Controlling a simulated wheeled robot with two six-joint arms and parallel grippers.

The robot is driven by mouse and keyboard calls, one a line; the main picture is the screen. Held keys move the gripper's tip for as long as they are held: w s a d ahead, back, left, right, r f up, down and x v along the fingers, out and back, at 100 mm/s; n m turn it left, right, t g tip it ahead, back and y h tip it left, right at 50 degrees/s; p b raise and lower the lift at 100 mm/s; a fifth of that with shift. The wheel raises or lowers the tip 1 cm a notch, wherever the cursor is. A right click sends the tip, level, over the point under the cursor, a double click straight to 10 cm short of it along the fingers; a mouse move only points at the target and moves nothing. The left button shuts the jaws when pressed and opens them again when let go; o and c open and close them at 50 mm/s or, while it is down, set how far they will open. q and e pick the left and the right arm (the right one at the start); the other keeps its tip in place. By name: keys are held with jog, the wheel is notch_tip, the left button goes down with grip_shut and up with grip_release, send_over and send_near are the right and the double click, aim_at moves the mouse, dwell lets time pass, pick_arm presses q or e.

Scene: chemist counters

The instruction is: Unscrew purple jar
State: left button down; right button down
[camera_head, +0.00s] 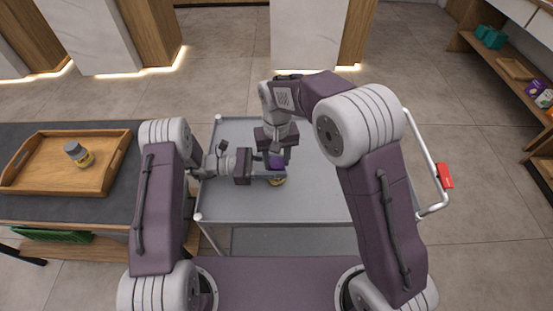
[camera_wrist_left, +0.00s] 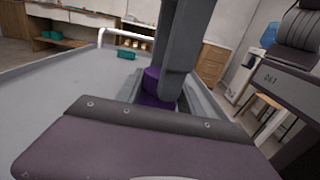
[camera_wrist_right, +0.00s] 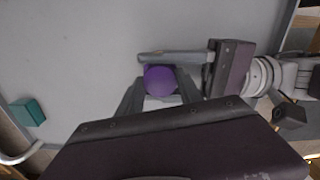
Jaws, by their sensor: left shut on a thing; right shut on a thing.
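The purple jar (camera_head: 276,162) stands upright on the grey cart top, with a purple lid and a yellowish band near its base. My left gripper (camera_head: 270,174) comes in level from the left and is shut around the jar's body; the jar also shows in the left wrist view (camera_wrist_left: 152,84). My right gripper (camera_head: 277,154) points down from above and is shut on the purple lid (camera_wrist_right: 160,80). In the right wrist view the lid sits between my right fingers, with a left finger alongside it. The lower jar is mostly hidden by the fingers.
The cart top (camera_head: 235,205) is otherwise largely clear around the jar. A wooden tray (camera_head: 35,180) with a grey-lidded jar (camera_head: 78,154) stands on the dark counter at left. The cart's handle rail (camera_head: 428,165) is at right, and shelves stand farther right.

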jog(key=shift+n, duration=0.5)
jog(key=c, duration=0.8)
grip_release()
jog(key=shift+o, duration=0.2)
jog(key=shift+r, duration=0.1)
